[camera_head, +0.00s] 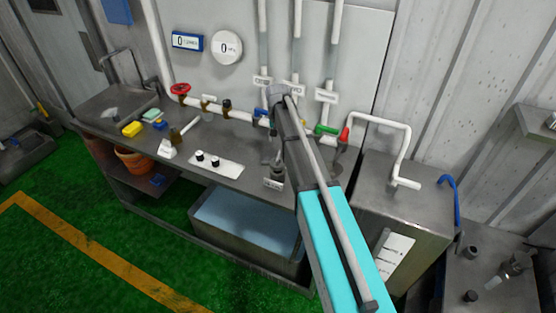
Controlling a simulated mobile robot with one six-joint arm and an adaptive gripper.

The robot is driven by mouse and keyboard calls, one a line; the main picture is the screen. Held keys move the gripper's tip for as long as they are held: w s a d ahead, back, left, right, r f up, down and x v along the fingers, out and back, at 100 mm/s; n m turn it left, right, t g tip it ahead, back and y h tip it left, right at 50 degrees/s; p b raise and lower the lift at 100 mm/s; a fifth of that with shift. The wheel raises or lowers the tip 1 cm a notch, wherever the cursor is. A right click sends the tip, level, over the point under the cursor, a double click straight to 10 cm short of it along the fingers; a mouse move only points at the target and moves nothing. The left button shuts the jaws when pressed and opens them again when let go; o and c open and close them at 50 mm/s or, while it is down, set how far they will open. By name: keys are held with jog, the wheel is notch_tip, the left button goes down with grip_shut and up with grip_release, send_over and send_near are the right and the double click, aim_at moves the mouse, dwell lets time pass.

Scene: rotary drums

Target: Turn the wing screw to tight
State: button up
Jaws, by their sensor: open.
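My arm reaches up from the lower right across the steel bench, and its end bends down over the bench's right part. My gripper (277,161) shows small and dark there, partly covered by my own arm; it is open. It is just above a small dark fitting with a white label (273,184) at the bench's front edge. The wing screw cannot be made out for certain; it may be at this fitting, hidden by the gripper. Whether the gripper touches anything there cannot be told.
A pipe with a red handwheel (180,89) and coloured valve handles runs behind the bench. A white plate with black knobs (216,165) lies left of the gripper. A water tank (245,218) is below.

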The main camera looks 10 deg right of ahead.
aim_at(278, 155)
jog(key=shift+f+b, duration=4.6)
jog(key=shift+f, duration=0.25)
jog(key=shift+c, duration=0.2)
grip_shut()
